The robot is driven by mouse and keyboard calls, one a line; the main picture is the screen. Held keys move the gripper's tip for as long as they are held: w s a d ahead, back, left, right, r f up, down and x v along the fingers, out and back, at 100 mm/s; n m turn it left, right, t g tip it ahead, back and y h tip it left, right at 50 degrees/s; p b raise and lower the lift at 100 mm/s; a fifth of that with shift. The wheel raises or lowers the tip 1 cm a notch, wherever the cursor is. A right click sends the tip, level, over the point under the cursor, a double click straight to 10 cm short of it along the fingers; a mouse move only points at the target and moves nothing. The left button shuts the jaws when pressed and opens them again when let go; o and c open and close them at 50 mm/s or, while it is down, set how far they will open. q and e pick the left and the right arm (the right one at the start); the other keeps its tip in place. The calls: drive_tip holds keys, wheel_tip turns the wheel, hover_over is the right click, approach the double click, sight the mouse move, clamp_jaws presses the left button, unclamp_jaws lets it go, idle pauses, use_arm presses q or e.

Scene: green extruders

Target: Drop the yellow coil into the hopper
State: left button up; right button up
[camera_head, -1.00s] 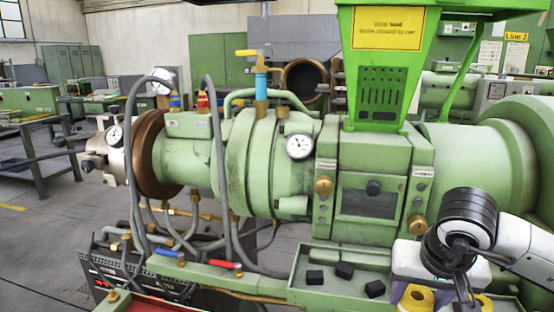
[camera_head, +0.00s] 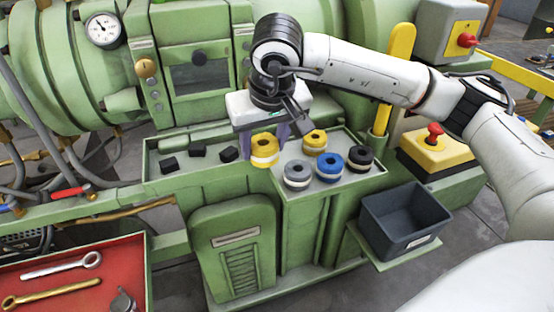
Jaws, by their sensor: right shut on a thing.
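A second yellow coil (camera_head: 315,141) stands in the tray to the right, apart from the gripper. My left gripper is not in view.
A grey coil (camera_head: 297,173), a blue coil (camera_head: 330,166) and a black coil (camera_head: 360,158) stand close by. Several black blocks (camera_head: 198,151) lie in the tray's left part. A dark empty bin (camera_head: 402,222) is at the right. A red tool tray (camera_head: 135,250) is lower left.

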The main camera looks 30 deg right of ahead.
drive_tip(key=w+d+r+m+b, duration=0.2)
drive_tip(key=w+d+m+b, duration=0.15)
drive_tip(key=w+d, duration=0.45)
drive_tip(key=b, duration=0.2)
hover_over(283, 155)
drive_tip(key=shift+g+h, duration=0.3)
drive_tip(key=shift+h, duration=0.1)
wheel_tip(283, 155, down, 5)
drive_tip(key=shift+r, duration=0.1)
wheel_tip(283, 155, down, 4)
drive_tip(key=shift+f, duration=0.25)
drive_tip(key=shift+f, duration=0.2)
drive_tip(key=o, duration=0.8)
drive_tip(key=shift+o, duration=0.2)
drive_tip(key=shift+r, duration=0.1)
